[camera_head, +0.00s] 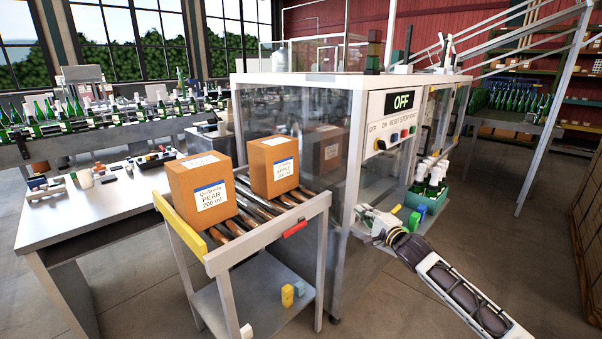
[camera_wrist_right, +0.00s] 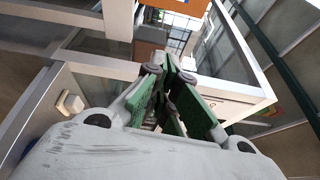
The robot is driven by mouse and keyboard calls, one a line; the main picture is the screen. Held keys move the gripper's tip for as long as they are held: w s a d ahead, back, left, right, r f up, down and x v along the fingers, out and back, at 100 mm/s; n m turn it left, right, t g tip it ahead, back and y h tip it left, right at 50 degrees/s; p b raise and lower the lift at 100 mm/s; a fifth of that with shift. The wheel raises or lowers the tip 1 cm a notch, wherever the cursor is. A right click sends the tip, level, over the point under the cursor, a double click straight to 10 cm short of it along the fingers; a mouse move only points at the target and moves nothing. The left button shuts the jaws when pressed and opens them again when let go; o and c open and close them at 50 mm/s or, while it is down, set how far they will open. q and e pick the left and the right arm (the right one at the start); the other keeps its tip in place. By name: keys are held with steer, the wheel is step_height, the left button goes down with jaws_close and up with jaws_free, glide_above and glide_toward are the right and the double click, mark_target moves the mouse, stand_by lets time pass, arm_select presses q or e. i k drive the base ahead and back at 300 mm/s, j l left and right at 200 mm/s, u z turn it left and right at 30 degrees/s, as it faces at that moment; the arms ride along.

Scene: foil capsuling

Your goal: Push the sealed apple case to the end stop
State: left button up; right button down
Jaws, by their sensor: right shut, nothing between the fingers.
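The apple case (camera_head: 273,165), a brown carton with a white label that seems to read APPLE, stands upright on the roller conveyor (camera_head: 270,229). A second carton, the pear case (camera_head: 200,188), stands closer to the yellow bar (camera_head: 180,226) at the conveyor's left end; a gap separates the two cartons. The yellow bar looks like the end stop. My right gripper (camera_head: 366,220) is beside the glass machine, right of the conveyor and apart from both cases. In the right wrist view its green-padded fingers (camera_wrist_right: 178,72) are closed and empty. My left gripper is out of view.
The glass-walled machine (camera_head: 292,108) with an OFF display stands behind the conveyor's right end. A green crate of bottles (camera_head: 430,190) and small coloured blocks stand near my right gripper. A white worktable (camera_head: 90,225) stands left.

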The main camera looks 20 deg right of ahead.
mark_target(273, 160)
steer(key=i+j, duration=0.1)
steer(key=i, duration=0.9)
